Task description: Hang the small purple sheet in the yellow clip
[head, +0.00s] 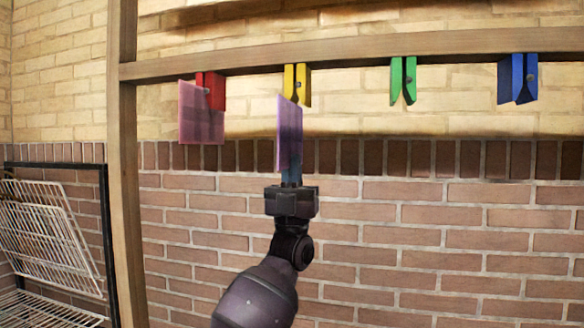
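The small purple sheet (289,135) is upright, seen at a steep angle, with its top edge just below or in front of the yellow clip (297,85). I cannot tell whether its top edge is between the clip's jaws. My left gripper (292,176) is below the sheet and appears shut on its lower part; its bluish fingers partly show there. The yellow clip hangs from the wooden rail, and its lower left part is partly covered by the sheet. My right gripper is not in view.
A pink sheet (200,115) hangs at the red clip (210,90) just to the left. A green clip (403,80) and a blue clip (518,78) hang to the right. A wooden post (126,170) and a white wire rack (45,235) stand at left.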

